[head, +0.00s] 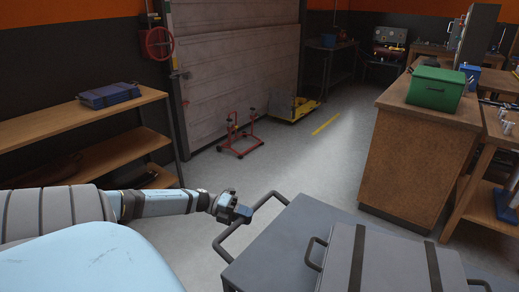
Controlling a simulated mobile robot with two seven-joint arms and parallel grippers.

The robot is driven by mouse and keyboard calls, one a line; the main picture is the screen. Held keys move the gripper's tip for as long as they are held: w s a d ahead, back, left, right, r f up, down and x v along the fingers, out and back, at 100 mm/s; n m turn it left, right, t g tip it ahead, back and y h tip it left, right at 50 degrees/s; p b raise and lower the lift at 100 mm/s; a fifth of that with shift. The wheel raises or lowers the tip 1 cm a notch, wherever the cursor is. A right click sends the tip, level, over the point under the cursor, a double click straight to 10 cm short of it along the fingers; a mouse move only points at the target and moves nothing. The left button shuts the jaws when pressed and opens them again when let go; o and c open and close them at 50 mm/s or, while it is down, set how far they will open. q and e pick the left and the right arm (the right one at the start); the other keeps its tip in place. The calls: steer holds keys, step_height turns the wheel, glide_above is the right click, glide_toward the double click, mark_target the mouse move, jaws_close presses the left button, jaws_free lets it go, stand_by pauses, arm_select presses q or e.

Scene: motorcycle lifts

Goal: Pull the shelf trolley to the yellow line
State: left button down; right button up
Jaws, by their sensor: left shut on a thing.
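The shelf trolley (285,235) is grey and stands at the bottom right of the head view, its near part cut off by the frame. A dark tubular handle rises at its left end. My left gripper (243,213) is shut on that handle at its upper left bend. The yellow line (326,125) is a short painted strip on the floor, well beyond the trolley. My right gripper is out of the picture.
A grey case (385,265) lies on the trolley. A red stand (240,138) and a yellow pallet truck (296,110) are by the shutter door. A wooden cabinet (415,160) with a green box (436,88) stands right; a wooden shelf (95,120) stands left. The floor between is clear.

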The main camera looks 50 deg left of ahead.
arm_select(q)
steer(key=shift+s+a+r, duration=0.1)
steer(key=shift+s+a, duration=0.1)
steer(key=shift+a, duration=0.7)
steer(key=c, duration=1.4)
jaws_free()
steer(key=shift+a, duration=0.1)
steer(key=o, duration=0.4)
steer(key=shift+s+a, duration=0.1)
steer(key=v, duration=1.3)
steer(key=shift+s+a+p, duration=0.25)
steer(key=shift+s+p, duration=0.05)
